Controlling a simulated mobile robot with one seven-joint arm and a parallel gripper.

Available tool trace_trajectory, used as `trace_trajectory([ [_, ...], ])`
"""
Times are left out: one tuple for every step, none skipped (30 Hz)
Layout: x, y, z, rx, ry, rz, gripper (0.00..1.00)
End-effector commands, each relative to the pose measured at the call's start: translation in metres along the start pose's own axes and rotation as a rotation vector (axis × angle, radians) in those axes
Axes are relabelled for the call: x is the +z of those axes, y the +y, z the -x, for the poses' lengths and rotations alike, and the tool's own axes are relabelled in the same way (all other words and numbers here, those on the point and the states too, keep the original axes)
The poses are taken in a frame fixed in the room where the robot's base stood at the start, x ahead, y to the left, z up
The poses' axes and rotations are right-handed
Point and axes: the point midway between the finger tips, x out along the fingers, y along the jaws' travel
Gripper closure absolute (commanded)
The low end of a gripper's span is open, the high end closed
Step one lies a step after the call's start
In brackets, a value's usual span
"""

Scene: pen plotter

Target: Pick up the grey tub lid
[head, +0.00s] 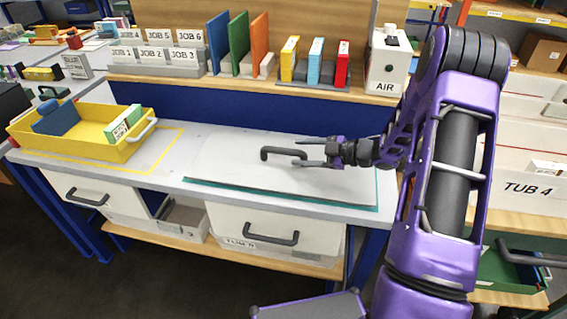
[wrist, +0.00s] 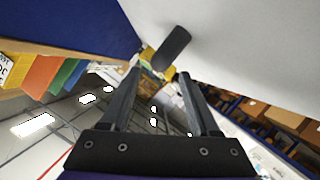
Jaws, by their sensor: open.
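The grey tub lid (head: 235,172) appears as a broad, flat pale sheet on the worktop, over a teal mat whose edge shows at the front and right. A dark bar handle (head: 283,153) stands up from it. The handle also shows in the wrist view (wrist: 172,48), beside a pale surface. My gripper (head: 304,154) comes in level from the right, low over the lid. Its fingers are open and empty, with the tips close to the handle's right end. In the wrist view, the handle appears just beyond the tips; I cannot tell whether they touch it.
A yellow tray (head: 118,151) holding blue and green items stands at the left. A rear shelf carries job boxes (head: 170,55), coloured boards (head: 238,42) and a white AIR box (head: 388,60). Drawers (head: 275,232) sit below the worktop. The worktop between tray and handle is clear.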

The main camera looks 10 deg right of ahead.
Motion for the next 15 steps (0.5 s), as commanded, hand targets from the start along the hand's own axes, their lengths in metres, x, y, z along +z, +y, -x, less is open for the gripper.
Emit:
trace_trajectory([
  [0.0,0.0,-0.005,0.0,0.0,0.0,0.38],
  [0.0,0.0,-0.006,0.0,-0.001,0.0,0.38],
  [0.0,0.0,-0.008,0.0,-0.001,0.0,0.38],
  [0.0,0.0,-0.009,0.0,-0.001,0.0,0.38],
  [0.001,0.0,-0.01,0.0,-0.001,0.0,0.38],
  [0.001,0.0,-0.012,0.0,-0.001,0.0,0.38],
  [0.001,0.0,-0.014,0.0,-0.001,-0.001,0.38],
  [0.001,-0.001,-0.017,-0.001,0.0,-0.001,0.38],
  [0.001,-0.001,-0.022,-0.001,0.001,-0.001,0.38],
  [0.001,-0.001,-0.026,-0.002,0.001,-0.001,0.38],
  [0.002,-0.001,-0.031,-0.002,0.001,0.0,0.38],
  [0.002,0.0,-0.037,-0.001,0.001,0.0,0.38],
  [0.002,0.0,-0.042,-0.001,0.001,0.0,0.38],
  [0.002,0.0,-0.047,-0.001,0.001,0.0,0.38],
  [0.002,0.0,-0.053,-0.002,0.0,0.0,0.38],
])
